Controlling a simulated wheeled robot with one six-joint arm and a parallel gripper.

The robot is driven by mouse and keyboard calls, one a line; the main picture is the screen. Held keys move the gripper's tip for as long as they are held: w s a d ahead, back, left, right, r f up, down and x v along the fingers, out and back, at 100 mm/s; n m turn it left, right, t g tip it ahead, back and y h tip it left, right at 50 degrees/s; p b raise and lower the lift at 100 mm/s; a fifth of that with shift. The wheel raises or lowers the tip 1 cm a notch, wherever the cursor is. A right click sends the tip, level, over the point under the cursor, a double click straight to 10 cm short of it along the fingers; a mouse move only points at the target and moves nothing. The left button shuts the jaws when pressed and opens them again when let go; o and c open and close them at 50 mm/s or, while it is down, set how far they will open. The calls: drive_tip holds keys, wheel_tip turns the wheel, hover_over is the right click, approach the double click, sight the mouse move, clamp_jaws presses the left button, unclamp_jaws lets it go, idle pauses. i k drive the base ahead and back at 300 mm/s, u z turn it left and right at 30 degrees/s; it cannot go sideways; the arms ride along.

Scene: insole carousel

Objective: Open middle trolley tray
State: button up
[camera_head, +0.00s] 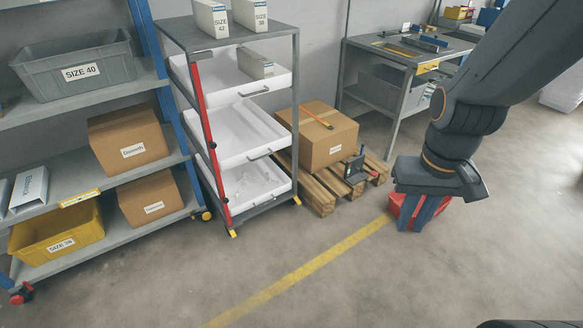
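The trolley (297,100) stands left of centre with three white trays between its posts. The middle tray (238,135) has a dark bar handle (260,155) on its front and looks empty. Its front edge roughly lines up with those of the top tray (225,85) and bottom tray (240,205), so it looks pushed in. My gripper (417,218) points down at the right, well away from the trolley. Its fingers are apart, with a red object (444,204) showing behind and between them. I see no hold on it.
A pallet (322,196) with a cardboard box (322,140) and a dark tool (355,168) lies between trolley and gripper. A shelf rack (90,185) stands left, a workbench (400,55) behind. The floor in front, with a yellow line (300,272), is clear.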

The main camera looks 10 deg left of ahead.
sight(242, 132)
drive_tip(key=u, duration=0.6)
drive_tip(key=i, duration=0.45)
drive_tip(key=u, duration=0.95)
drive_tip(key=i, duration=0.45)
drive_tip(key=u, duration=0.2)
